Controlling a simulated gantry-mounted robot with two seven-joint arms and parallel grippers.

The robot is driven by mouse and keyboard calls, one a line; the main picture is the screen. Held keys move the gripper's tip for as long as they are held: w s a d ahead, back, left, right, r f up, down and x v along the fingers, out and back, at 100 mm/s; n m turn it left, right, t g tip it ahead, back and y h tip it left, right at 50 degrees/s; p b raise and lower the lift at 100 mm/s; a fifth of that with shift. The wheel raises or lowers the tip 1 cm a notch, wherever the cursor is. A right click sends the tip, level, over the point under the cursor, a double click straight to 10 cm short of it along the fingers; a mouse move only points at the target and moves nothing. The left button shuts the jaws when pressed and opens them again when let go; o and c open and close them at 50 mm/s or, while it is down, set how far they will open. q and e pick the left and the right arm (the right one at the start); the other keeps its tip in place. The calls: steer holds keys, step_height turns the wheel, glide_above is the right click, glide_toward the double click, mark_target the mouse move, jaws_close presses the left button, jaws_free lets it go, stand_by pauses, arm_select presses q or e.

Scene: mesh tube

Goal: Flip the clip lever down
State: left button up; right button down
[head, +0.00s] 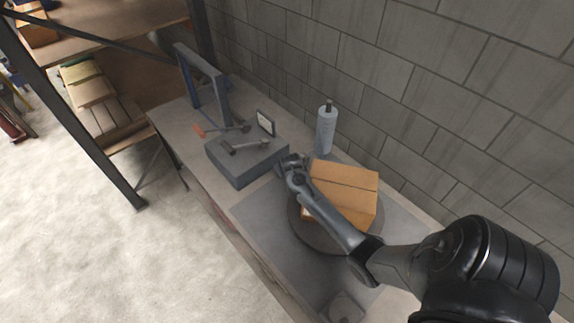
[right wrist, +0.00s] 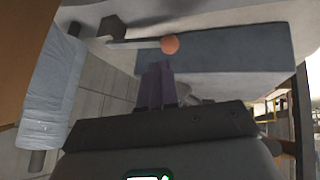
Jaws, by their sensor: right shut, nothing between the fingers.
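A lever with an orange ball knob (right wrist: 168,44) shows in the right wrist view. Its pale rod runs left to a dark bracket (right wrist: 112,28). The knob appears just beyond my right fingertips (right wrist: 157,68), which are shut and empty; I cannot tell whether they touch it. In the head view my right gripper (head: 290,162) is beside the right end of a grey block (head: 238,170), left of a cardboard box (head: 345,180). An orange-ended rod (head: 200,130) lies behind that block, possibly the same lever. My left gripper is out of view.
A grey hammer-like object (head: 246,146) is on the block. The box sits on a round dark plate (head: 306,232). A blue frame (head: 190,80) stands at the bench's far end.

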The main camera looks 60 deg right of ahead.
steer(key=v, duration=0.5)
steer(key=shift+s+a+r, duration=0.2)
steer(key=shift+r, duration=0.1)
steer(key=s+a+r+n+y, duration=0.1)
steer(key=s+a+n+y, duration=0.1)
steer(key=s+a, duration=0.65)
steer(key=s+a+r+n+g+y, duration=0.1)
steer(key=s+a+r+n+y, duration=0.2)
steer(key=a, duration=1.1)
steer(key=s+a+n+y, duration=0.1)
steer(key=s+a+n, duration=0.1)
steer(key=s+a, duration=0.75)
step_height(320, 180, up, 16)
steer(key=a+p, duration=0.2)
steer(key=p, duration=1.3)
steer(key=shift+w+a+n+p, duration=0.25)
steer(key=shift+a+n+p, duration=0.05)
steer(key=shift+a+p, duration=0.1)
